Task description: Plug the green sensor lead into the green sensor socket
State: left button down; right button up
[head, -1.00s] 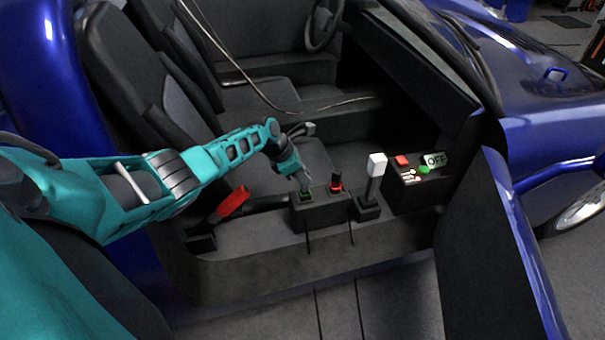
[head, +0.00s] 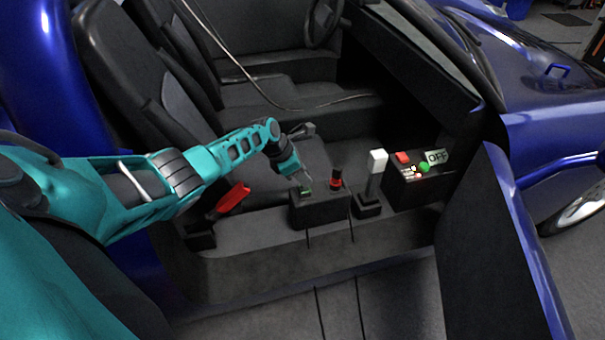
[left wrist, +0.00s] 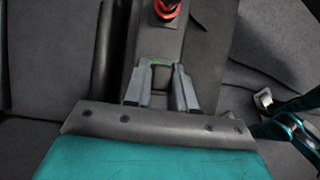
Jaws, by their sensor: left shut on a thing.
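My left gripper (head: 306,185) is low over the left end of the black console box (head: 322,212). In the left wrist view its two fingers (left wrist: 161,88) are shut on a dark grey plug body with a green edge, which I take as the green sensor lead (left wrist: 160,64). Green also shows right under the fingertips in the head view, at the green sensor socket (head: 306,193). The fingers and plug cover most of the socket, so I cannot tell how deep the plug sits.
A red-topped connector (head: 336,178) stands on the same box, just right of the gripper. Further right are a white-knobbed lever (head: 377,162) and a panel with red and green buttons and an OFF sign (head: 437,157). A red handbrake lever (head: 233,198) stands left.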

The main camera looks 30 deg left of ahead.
pick_arm(q)
jog(key=shift+f, duration=0.1)
jog(key=shift+f+b, duration=0.6)
jog(key=shift+f, duration=0.05)
jog(key=shift+r, duration=0.1)
jog(key=c, duration=0.8)
grip_release()
jog(key=shift+c, duration=0.2)
jog(key=shift+r+p, duration=0.25)
jog(key=shift+p, duration=0.05)
jog(key=p+v, duration=0.8)
jog(key=v, duration=0.4)
jog(key=shift+r, duration=0.15)
